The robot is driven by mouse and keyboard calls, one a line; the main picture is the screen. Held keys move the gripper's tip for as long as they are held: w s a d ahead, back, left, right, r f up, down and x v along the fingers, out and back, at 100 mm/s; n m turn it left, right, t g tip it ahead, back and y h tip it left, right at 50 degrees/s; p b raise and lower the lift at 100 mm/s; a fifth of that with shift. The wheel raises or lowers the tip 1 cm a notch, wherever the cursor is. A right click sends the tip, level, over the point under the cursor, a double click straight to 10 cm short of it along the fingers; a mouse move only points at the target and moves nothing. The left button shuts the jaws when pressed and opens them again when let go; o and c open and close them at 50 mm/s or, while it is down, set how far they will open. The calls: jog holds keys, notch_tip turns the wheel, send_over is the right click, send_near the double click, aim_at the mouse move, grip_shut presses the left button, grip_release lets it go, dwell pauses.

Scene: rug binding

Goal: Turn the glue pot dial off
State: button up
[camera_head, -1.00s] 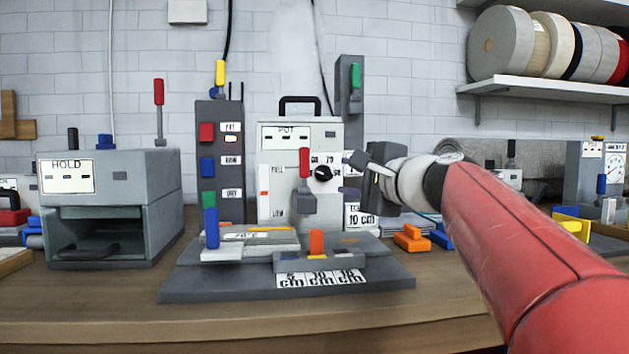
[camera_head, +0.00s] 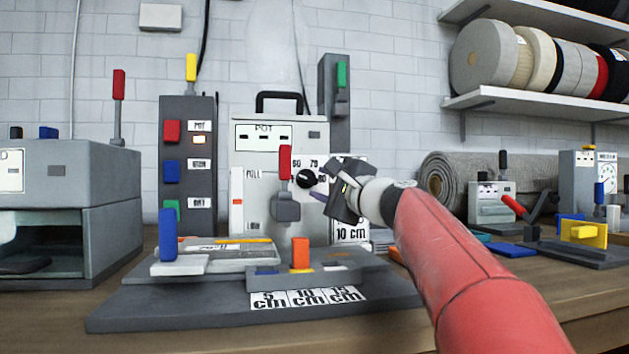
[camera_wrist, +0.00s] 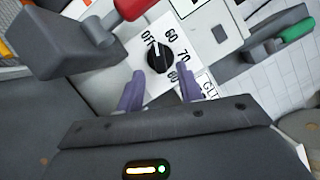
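The glue pot is a pale grey box (camera_head: 262,155) with a dark top handle and a "POT" label, at the middle back of the bench. Its round black dial (camera_head: 306,179) is on the front, ringed by numbers. In the wrist view the dial (camera_wrist: 160,58) sits on a white plate marked OFF, 60, 70 and 80. Its white mark seems to point toward OFF, though the exact angle is hard to tell. My gripper (camera_head: 328,190) is just right of the dial. In the wrist view its purple fingers (camera_wrist: 160,88) are apart and empty, short of the dial.
A red-handled lever (camera_head: 285,165) stands close left of the dial, in front of the pot. A grey fixture (camera_head: 110,312) with an orange block (camera_head: 300,253) lies before it. A switch column (camera_head: 186,150) stands left and a green-handled post (camera_head: 333,110) behind right.

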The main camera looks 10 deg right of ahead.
aim_at(312, 180)
jog(key=shift+p+x, duration=0.4)
jog(key=shift+x, duration=1.4)
jog(key=shift+c, duration=0.2)
grip_shut()
